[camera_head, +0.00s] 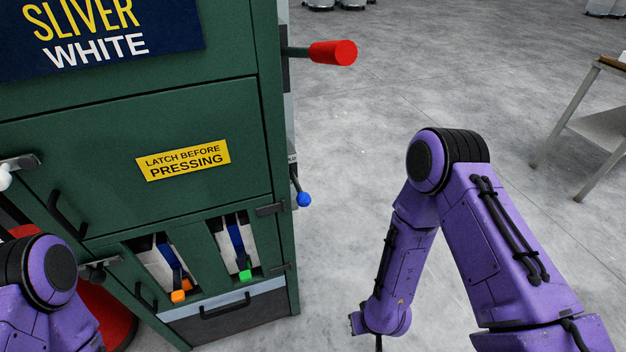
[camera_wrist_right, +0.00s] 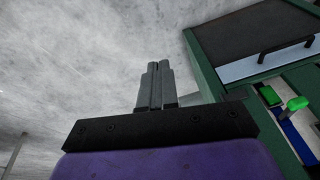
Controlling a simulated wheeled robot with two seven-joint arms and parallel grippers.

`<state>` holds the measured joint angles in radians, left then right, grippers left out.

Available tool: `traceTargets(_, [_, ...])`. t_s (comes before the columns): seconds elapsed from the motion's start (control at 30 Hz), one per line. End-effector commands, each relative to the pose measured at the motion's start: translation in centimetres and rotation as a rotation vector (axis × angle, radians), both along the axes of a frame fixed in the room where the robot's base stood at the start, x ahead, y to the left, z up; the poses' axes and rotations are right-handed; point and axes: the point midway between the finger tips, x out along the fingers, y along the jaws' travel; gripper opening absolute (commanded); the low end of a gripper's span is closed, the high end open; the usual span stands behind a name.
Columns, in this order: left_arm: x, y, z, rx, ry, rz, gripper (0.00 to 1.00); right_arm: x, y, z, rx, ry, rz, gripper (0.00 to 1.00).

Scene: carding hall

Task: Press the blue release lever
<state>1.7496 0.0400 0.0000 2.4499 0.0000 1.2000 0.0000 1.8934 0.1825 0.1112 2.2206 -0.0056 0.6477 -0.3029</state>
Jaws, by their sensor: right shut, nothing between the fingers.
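The blue release lever (camera_head: 304,199) is a short dark rod with a round blue knob on the right side of the green machine (camera_head: 240,160). It hangs downward and stands clear of my arms. My right arm stands to the right of the machine with its wrist low. In the right wrist view my right gripper (camera_wrist_right: 155,86) is shut and empty, pointing past the machine's edge over grey floor. I do not see the blue knob in that view. My left arm shows at the lower left, but its gripper is out of view.
A red handle (camera_head: 333,52) sticks out above the blue lever. A yellow sign (camera_head: 183,160) reads "LATCH BEFORE PRESSING". Slots hold levers with orange (camera_head: 178,296) and green (camera_head: 245,275) tips. A table (camera_head: 600,115) stands at the right. Floor between is clear.

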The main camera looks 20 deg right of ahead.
Motion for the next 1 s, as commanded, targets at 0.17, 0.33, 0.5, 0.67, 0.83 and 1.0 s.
traceTargets(0.17, [0.0,0.0,4.9,0.0,0.0,0.0,0.66,14.4,5.0,12.6,0.162,-0.107,0.646,0.0])
traceTargets(0.33, [0.0,0.0,7.6,0.0,0.0,0.0,0.66,22.8,3.3,27.4,0.137,-0.266,1.266,0.0])
traceTargets(0.5, [0.0,0.0,8.7,0.0,0.0,0.0,0.66,25.4,-0.6,36.8,0.05,-0.348,1.641,0.0])
traceTargets(0.67, [0.0,0.0,8.8,0.0,0.0,0.0,0.66,25.6,-1.9,39.0,0.021,-0.36,1.751,0.0])
traceTargets(0.83, [0.0,0.0,8.7,0.0,0.0,0.0,0.66,25.5,-1.9,38.9,0.022,-0.358,1.753,0.0])
traceTargets(1.0, [0.0,0.0,8.8,0.0,0.0,0.0,0.66,25.5,-1.6,38.4,0.025,-0.355,1.754,0.0])
